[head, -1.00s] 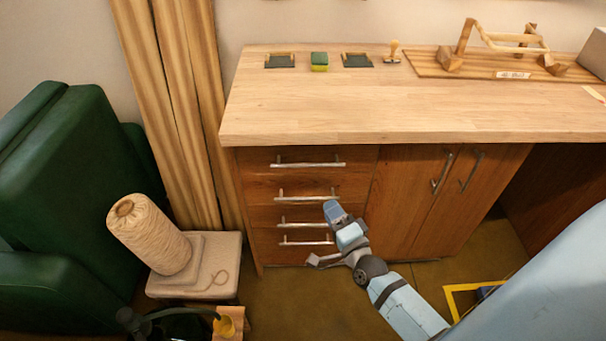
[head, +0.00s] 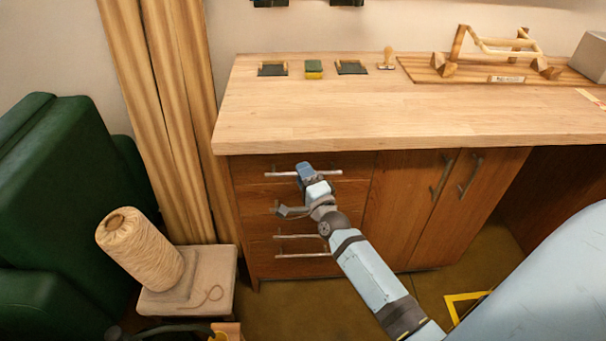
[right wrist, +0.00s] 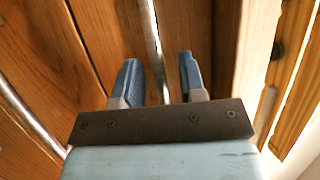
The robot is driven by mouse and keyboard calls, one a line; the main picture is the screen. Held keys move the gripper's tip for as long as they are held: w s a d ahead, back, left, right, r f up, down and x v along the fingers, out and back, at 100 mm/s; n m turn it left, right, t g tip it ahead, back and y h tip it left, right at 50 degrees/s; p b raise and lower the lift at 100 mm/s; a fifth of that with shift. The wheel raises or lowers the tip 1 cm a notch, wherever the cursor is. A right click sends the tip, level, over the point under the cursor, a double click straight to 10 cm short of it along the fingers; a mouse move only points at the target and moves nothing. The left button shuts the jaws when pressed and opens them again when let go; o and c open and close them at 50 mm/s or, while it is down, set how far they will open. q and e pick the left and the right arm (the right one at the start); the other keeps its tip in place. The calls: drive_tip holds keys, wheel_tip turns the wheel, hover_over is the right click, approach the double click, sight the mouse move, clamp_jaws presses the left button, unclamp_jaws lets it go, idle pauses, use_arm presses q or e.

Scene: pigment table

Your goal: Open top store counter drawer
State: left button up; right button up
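The store counter (head: 400,118) has a wooden top and a stack of several drawers at its left. The top drawer (head: 350,160) is closed flush with the counter front, and its silver bar handle (head: 277,174) runs sideways. My right gripper (head: 304,168) is at this handle and hides part of it. In the right wrist view the two blue fingers (right wrist: 160,80) are apart, with the bar handle (right wrist: 152,40) running between them. A gap shows on both sides of the bar. My left gripper does not show.
Cupboard doors (head: 430,195) with upright handles are right of the drawers. A green armchair (head: 60,210) and a twine spool (head: 140,248) on a small stand (head: 205,285) are at the left. Small items and a wooden rack (head: 500,60) stand on the counter.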

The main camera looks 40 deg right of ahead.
drive_tip(key=shift+w, duration=0.35)
clamp_jaws()
drive_tip(key=shift+s, duration=0.1)
